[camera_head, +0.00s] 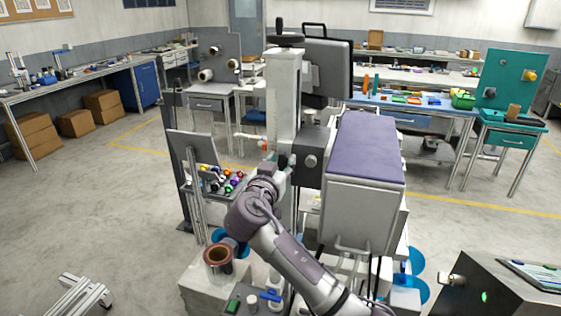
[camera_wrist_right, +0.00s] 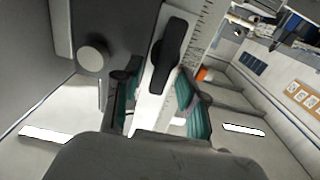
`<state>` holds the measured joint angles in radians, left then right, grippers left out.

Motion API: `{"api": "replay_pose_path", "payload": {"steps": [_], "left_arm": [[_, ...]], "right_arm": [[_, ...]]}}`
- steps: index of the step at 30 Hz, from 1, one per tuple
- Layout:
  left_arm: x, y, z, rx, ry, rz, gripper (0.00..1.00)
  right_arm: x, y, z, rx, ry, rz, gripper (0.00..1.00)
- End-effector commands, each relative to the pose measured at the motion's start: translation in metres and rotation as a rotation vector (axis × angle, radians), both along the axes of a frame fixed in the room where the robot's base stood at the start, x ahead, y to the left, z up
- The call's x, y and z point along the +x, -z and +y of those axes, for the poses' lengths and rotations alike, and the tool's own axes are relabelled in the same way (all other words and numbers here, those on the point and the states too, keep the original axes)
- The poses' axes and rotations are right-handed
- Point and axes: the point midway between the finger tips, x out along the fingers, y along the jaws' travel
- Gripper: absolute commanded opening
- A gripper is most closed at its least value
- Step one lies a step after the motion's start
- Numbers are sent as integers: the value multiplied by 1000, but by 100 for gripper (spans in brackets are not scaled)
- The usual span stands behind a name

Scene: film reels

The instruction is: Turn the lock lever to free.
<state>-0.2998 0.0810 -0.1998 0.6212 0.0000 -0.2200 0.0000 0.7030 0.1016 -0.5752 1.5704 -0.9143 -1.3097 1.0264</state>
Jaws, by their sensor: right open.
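The lock lever (camera_wrist_right: 170,52) is a black elongated handle on a pale column with a ruler scale, seen in the right wrist view. It lies tilted along the column, and its lower end shows between my fingers. My right gripper (camera_wrist_right: 160,98) is open, with teal pads on either side of the lever's lower end. I cannot tell whether a pad touches it. In the head view my right gripper (camera_head: 286,160) is at the front of the pale column (camera_head: 283,95), beside a dark grey block. The lever is not clear in the head view. My left gripper is not in view.
A large box with a purple top (camera_head: 366,150) stands right of the column. A brown roll (camera_head: 218,254) stands low in front. In the wrist view a round grey knob (camera_wrist_right: 92,60) is left of the lever.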

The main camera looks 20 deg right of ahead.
Motion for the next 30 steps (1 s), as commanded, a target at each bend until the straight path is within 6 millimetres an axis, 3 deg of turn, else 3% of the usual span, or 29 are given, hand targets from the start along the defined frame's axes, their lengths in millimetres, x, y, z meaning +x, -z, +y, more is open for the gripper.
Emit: {"api": "replay_pose_path", "payload": {"steps": [1,7,30], "left_arm": [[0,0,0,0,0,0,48],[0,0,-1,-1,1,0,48],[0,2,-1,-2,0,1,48]], "right_arm": [[0,0,0,0,0,0,33],[0,0,0,1,0,1,0],[0,7,1,-45,1,45,0]]}}
